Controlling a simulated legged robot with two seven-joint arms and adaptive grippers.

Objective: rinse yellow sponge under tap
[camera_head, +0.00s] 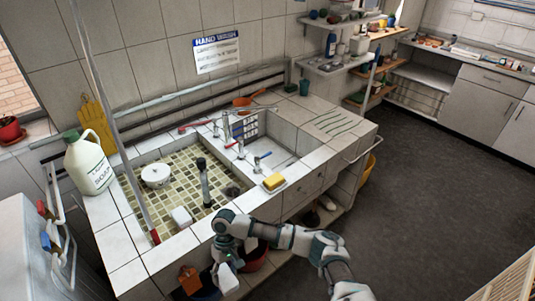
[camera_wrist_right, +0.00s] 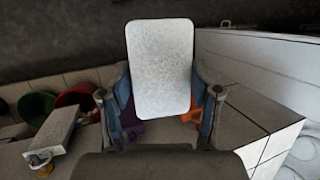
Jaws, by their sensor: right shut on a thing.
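The yellow sponge (camera_head: 274,181) lies on a small pale dish on the tiled ledge in front of the right basin. The metal tap (camera_head: 227,125) stands at the back between the two basins, with red and blue levers nearby. My right gripper (camera_head: 227,272) is low at the front of the sink, apart from the yellow sponge. It is shut on a white rectangular block (camera_wrist_right: 160,68), whose broad face shows between the fingers in the right wrist view. I cannot tell exactly what this block is. My left gripper is not in view.
The left basin (camera_head: 180,165) has green tiles and holds a round white object (camera_head: 155,175) and a dark upright pipe (camera_head: 204,180). A white jug (camera_head: 87,163) stands at the left. Buckets sit below the front.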

